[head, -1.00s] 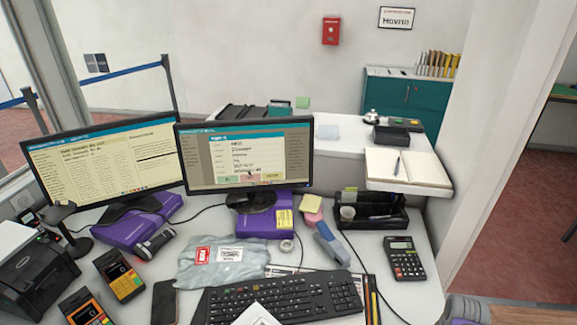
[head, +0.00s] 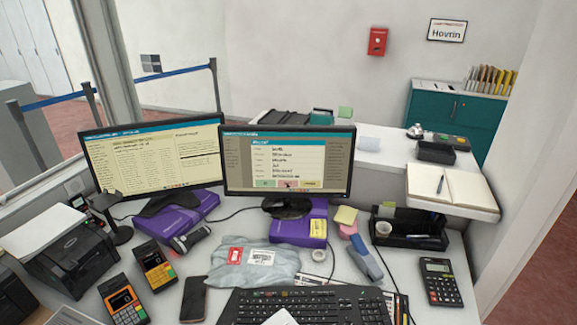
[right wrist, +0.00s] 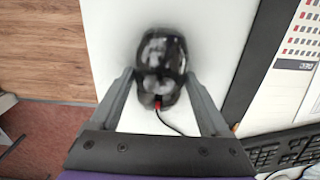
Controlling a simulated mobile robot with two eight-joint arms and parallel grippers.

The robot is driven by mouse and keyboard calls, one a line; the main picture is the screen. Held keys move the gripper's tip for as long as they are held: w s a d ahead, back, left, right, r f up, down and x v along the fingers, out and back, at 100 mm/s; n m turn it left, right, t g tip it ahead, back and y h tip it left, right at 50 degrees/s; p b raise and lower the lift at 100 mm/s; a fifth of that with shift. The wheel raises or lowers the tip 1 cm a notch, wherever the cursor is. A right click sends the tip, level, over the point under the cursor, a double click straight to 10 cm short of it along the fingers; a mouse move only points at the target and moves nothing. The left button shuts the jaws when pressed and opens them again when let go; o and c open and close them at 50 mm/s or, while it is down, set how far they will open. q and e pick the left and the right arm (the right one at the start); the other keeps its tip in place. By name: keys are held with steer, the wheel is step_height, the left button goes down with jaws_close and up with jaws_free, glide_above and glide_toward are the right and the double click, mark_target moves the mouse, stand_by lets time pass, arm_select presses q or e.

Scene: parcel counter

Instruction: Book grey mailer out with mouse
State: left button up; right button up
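The grey mailer (head: 225,272) lies flat on the desk below the right monitor (head: 240,183), with a red-and-white label and a barcode label facing up. That monitor shows a dialog (head: 290,160) with several text lines, too small to read, above green, pink and yellow buttons. A small dark pointer appears at the pink button (head: 288,184). In the right wrist view the black mouse (right wrist: 160,60) sits on the white desk. My right gripper (right wrist: 160,78) has a finger at each side of it, apparently touching. My left gripper is not identifiable in these views.
A keyboard (head: 300,303) lies in front of the mailer. A black phone (head: 193,300), two card terminals (head: 155,266) (head: 123,302) and a hand scanner (head: 192,238) are to its left. A calculator (head: 440,283) and black organiser (head: 410,236) are to its right.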

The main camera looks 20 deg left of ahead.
steer(key=shift+o, duration=1.2)
step_height(320, 180, up, 11)
steer(key=p, duration=0.1)
steer(key=s+a+r+t+p, duration=0.2)
steer(key=s+a+r+p, duration=0.1)
steer(key=s, duration=0.3)
steer(key=s+a+r+m+t+p, duration=0.1)
steer(key=s+a+r+t+p, duration=0.2)
steer(key=s, duration=0.4)
steer(key=shift+a+r, duration=0.2)
steer(key=shift+a, duration=0.35)
jaws_close()
steer(key=shift+s, duration=0.1)
